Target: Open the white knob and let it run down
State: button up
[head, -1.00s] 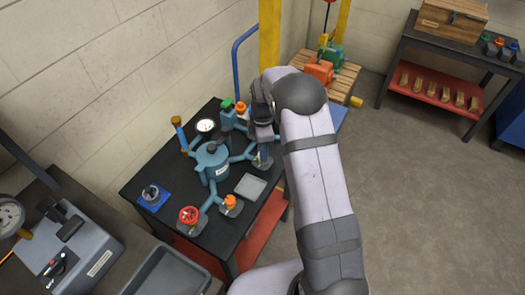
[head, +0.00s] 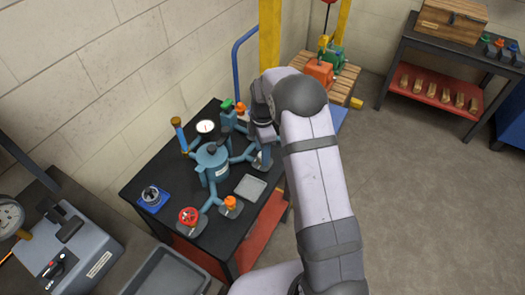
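A blue-grey vessel (head: 212,163) with several pipe branches stands on the dark bench. I cannot make out a white knob for certain; my arm and gripper cover the branch on the vessel's right. A round white-faced part (head: 205,127), which looks like a gauge, sits behind the vessel. My gripper (head: 261,153) points down over the end of the right branch, close above its grey foot (head: 260,165). The fingertips are too small and dark to tell whether they are open or shut, or touch anything.
A red handwheel (head: 188,216) and an orange knob (head: 230,202) stand at the bench front; green and orange caps (head: 240,107) are close behind my gripper. A grey tray (head: 250,188) lies right of the vessel. A yellow post (head: 270,45) rises behind the bench.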

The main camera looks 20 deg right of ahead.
jog(key=shift+r, duration=0.1)
jog(key=shift+r+b, duration=1.1)
jog(key=shift+r, duration=2.45)
